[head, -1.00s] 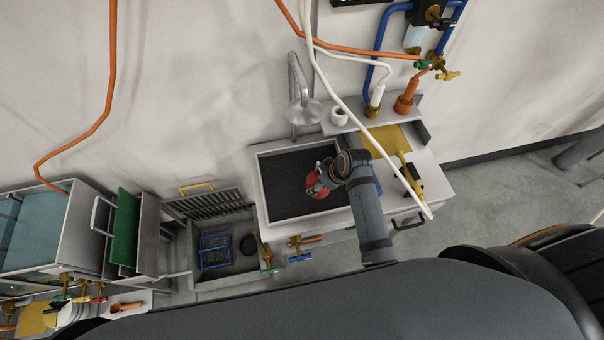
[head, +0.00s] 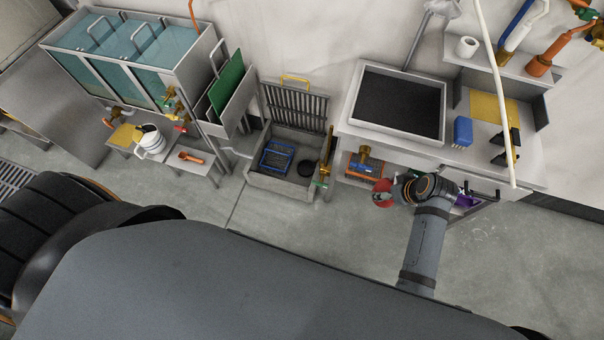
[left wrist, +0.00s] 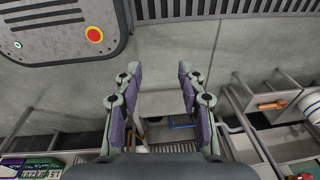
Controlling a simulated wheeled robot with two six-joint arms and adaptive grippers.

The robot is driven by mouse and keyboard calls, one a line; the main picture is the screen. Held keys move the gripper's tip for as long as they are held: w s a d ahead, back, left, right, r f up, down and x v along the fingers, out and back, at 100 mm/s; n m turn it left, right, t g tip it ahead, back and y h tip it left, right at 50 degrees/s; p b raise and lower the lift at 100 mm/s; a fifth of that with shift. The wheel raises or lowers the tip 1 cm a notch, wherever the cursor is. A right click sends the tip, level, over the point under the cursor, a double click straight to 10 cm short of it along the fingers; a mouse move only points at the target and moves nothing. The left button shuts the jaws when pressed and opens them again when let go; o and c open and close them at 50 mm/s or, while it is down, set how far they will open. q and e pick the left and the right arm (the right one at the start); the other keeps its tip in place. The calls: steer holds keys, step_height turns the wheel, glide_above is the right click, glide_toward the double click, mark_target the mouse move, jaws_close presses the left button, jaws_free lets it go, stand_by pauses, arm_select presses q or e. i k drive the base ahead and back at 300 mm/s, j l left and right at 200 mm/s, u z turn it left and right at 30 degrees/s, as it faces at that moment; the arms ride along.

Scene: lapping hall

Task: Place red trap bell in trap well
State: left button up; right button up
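The red trap bell (head: 382,197) is at the fingertips of my right gripper (head: 392,193) in the head view. It is small there and partly hidden by the gripper, which seems shut on it. They show in front of the sink counter. The trap well (head: 272,188) is a grey open box on the floor, left of the bell. A blue basket (head: 277,156) and a black disc (head: 308,169) are in it. My left gripper (left wrist: 160,85) is open and empty in the left wrist view, its purple-padded fingers apart. It is not seen in the head view.
A slatted grate (head: 293,106) with a yellow handle stands upright behind the well. Brass valves (head: 325,165) stand between well and sink (head: 398,138). A blue block (head: 462,131) is on the counter. A small table (head: 165,166) stands left. Floor in front is clear.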

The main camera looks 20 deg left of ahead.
mark_target(306, 169)
steer(key=i+j+u, duration=1)
steer(key=i, duration=0.15)
steer(key=k+l, duration=0.05)
steer(key=l, duration=0.05)
